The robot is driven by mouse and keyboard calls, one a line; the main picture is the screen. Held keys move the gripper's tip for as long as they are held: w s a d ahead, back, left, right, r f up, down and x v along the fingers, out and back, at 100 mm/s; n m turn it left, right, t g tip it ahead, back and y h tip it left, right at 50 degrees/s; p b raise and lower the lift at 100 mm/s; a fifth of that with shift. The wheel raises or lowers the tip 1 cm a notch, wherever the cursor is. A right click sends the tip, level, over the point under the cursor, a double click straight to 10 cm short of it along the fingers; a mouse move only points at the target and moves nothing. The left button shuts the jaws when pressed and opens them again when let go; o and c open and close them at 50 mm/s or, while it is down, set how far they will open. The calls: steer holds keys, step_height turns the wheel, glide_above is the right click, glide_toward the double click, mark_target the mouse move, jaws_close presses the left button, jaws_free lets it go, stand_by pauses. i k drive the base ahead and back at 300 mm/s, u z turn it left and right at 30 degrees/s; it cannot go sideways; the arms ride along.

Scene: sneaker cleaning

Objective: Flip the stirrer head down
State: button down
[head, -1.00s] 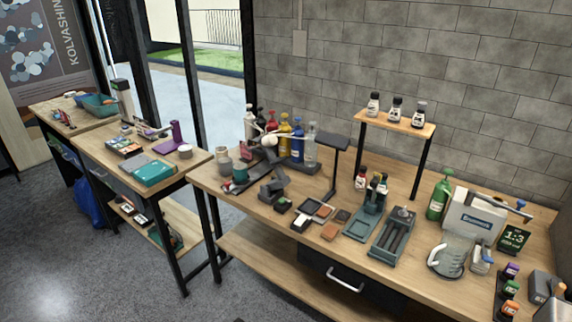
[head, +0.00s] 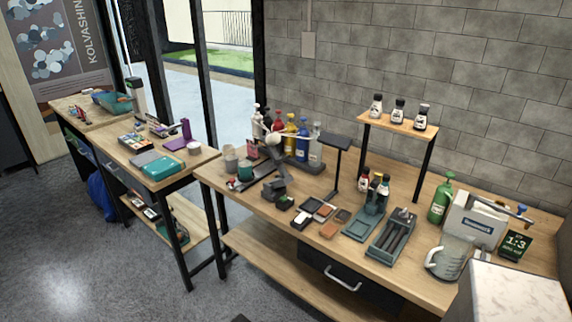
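I cannot clearly make out a stirrer or its head. A thin bar with a blue tip (head: 518,213) juts out at the upper right of a white labelled box (head: 474,222) at the right of the long workbench; it is too small to tell whether this is a stirrer part. A clear jug with a white handle (head: 449,258) stands in front of the box. My gripper is not in view.
The long wooden workbench (head: 240,199) holds bottles, trays and a green pump bottle (head: 441,200). A dark 1:3 sign (head: 515,244) stands at the right. A pale marbled surface (head: 515,292) fills the lower right corner. Grey floor (head: 80,250) is open at the left.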

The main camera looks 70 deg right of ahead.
mark_target(270, 141)
steer(key=u, duration=0.15)
steer(key=k, duration=1.7)
steer(key=z, duration=0.4)
steer(key=i, duration=1.05)
steer(key=z, duration=0.1)
